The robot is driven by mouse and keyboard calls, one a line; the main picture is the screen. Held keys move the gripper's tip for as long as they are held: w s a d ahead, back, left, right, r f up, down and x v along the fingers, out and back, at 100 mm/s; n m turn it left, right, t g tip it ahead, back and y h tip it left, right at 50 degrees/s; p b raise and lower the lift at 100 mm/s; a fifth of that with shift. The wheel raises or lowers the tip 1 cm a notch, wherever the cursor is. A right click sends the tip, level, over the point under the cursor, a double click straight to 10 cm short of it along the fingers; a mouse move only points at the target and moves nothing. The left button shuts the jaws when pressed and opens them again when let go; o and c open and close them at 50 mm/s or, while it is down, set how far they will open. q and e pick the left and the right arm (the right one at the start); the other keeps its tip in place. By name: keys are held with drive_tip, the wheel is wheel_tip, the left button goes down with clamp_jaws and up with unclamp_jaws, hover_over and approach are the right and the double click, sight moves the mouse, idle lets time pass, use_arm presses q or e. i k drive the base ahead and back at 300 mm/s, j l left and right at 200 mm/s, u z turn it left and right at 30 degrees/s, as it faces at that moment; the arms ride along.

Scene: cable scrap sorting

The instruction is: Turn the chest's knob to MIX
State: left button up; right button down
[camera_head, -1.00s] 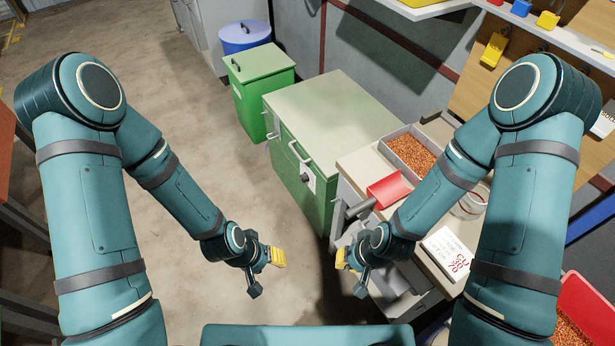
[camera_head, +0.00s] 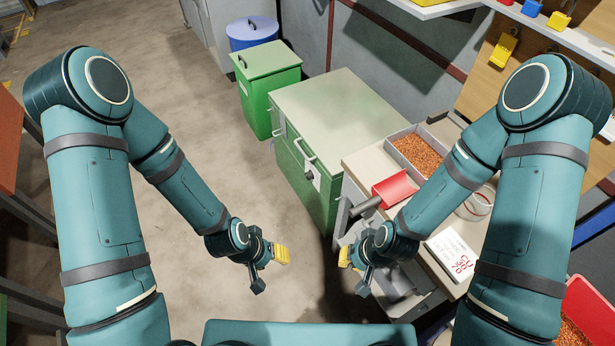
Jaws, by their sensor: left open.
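The chest (camera_head: 340,108) is green with a pale grey-green lid and stands ahead of me, just right of the middle. Its front has a bar handle (camera_head: 303,150) and a small dark knob (camera_head: 311,175) on a pale plate. The knob is too small to read its setting or any MIX mark. My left gripper (camera_head: 281,254), with yellow fingertips, is open and empty, nearer to me than the chest and apart from it. My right gripper (camera_head: 345,257) is near the drawer unit at the right; its finger gap is hidden by its own wrist.
A green bin (camera_head: 265,75) and a blue drum (camera_head: 252,33) stand behind the chest at the left. At the right, a workbench (camera_head: 362,163) bears a tray of copper granules (camera_head: 417,153), a red scoop (camera_head: 395,188) and a white label card (camera_head: 451,255). The floor left of the chest is clear.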

sight(309, 175)
drive_tip(key=i+j, duration=0.4)
drive_tip(key=j, duration=0.15)
drive_tip(key=i+j, duration=0.35)
drive_tip(key=j, duration=0.2)
drive_tip(key=z, duration=0.45)
drive_tip(key=j+z, duration=0.15)
drive_tip(key=z, duration=0.3)
drive_tip(key=i+j+z, duration=0.1)
drive_tip(key=z, duration=0.8)
